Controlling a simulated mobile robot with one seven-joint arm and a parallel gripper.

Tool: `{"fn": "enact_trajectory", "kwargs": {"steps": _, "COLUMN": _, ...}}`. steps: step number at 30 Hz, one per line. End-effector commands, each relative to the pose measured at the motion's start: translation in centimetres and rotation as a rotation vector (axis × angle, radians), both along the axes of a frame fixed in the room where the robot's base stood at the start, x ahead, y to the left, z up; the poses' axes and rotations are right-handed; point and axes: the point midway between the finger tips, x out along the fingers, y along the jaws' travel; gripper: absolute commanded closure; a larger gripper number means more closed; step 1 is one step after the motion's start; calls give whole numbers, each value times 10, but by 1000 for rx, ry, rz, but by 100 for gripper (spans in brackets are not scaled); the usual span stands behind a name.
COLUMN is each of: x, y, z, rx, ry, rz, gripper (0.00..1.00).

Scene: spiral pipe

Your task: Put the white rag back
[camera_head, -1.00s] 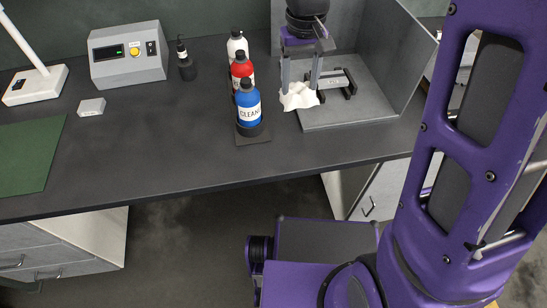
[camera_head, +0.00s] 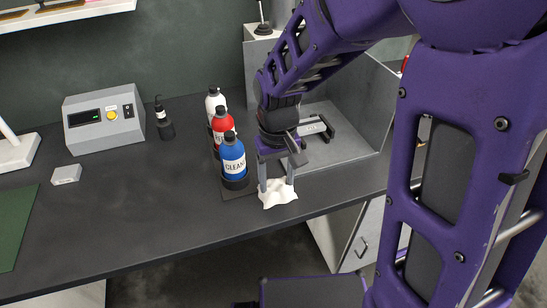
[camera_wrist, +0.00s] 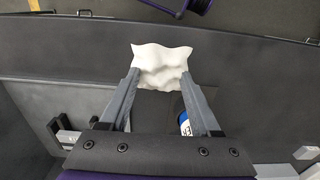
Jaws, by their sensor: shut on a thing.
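The white rag (camera_head: 278,197) is a small crumpled cloth at my gripper's fingertips, near the front edge of the dark table. My gripper (camera_head: 276,184) points down and is shut on the rag, to the right of the blue bottle. In the wrist view the rag (camera_wrist: 161,66) spreads between and beyond the two fingertips of my gripper (camera_wrist: 160,80). I cannot tell whether the rag touches the table top.
A blue bottle (camera_head: 232,158), a red bottle (camera_head: 223,124) and a white bottle (camera_head: 215,99) stand in a row close left of my gripper. A grey walled tray (camera_head: 340,150) with a black fixture lies behind it. The table's left middle is clear (camera_head: 130,200).

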Motion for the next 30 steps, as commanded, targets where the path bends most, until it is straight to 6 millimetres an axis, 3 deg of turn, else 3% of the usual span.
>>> {"fn": "enact_trajectory", "kwargs": {"steps": 7, "x": -1, "y": 0, "z": -34, "rx": -1, "ry": 3, "rz": 1, "gripper": 88}}
{"fn": "enact_trajectory", "kwargs": {"steps": 19, "x": 0, "y": 0, "z": -39, "rx": 0, "ry": 1, "rz": 1, "gripper": 88}}
{"fn": "enact_trajectory", "kwargs": {"steps": 20, "x": 0, "y": 0, "z": -38, "rx": 0, "ry": 0, "rz": 1, "gripper": 31}}
{"fn": "enact_trajectory", "kwargs": {"steps": 24, "x": 0, "y": 0, "z": -38, "rx": 0, "ry": 1, "rz": 1, "gripper": 6}}
{"fn": "enact_trajectory", "kwargs": {"steps": 30, "x": 0, "y": 0, "z": -37, "rx": 0, "ry": 1, "rz": 1, "gripper": 6}}
